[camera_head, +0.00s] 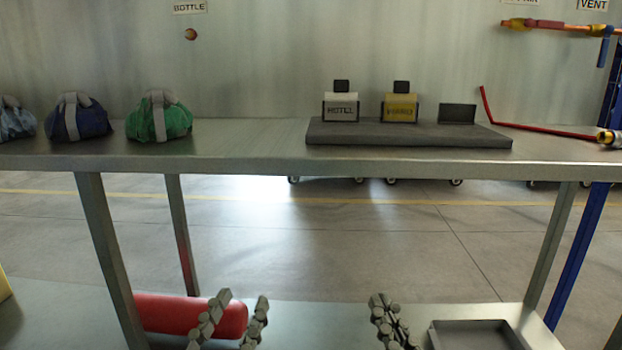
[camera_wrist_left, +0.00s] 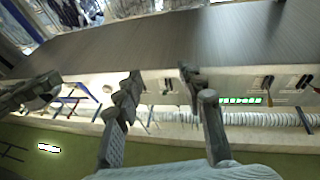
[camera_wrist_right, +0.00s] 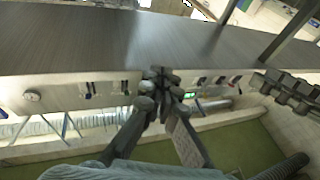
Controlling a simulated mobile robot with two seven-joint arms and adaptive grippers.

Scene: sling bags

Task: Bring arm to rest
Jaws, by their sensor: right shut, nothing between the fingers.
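My left gripper (camera_head: 240,308) is low at the bottom of the head view, in front of the table and below its top. Its two fingers stand apart with nothing between them; the left wrist view shows the same gap between the fingertips (camera_wrist_left: 160,78). My right gripper (camera_head: 384,302) is also low, to the right of the left one. Its fingertips (camera_wrist_right: 158,76) meet in the right wrist view, and it holds nothing. Three sling bags, blue-grey (camera_head: 15,120), dark blue (camera_head: 77,118) and green (camera_head: 160,118), sit on the table's left part.
The metal table (camera_head: 250,148) spans the view above both grippers. A grey stand (camera_head: 410,134) on it bears two labelled blocks, one white (camera_head: 341,108) and one yellow (camera_head: 401,108). A red cylinder (camera_head: 190,314) and grey tray (camera_head: 475,323) lie on the lower shelf.

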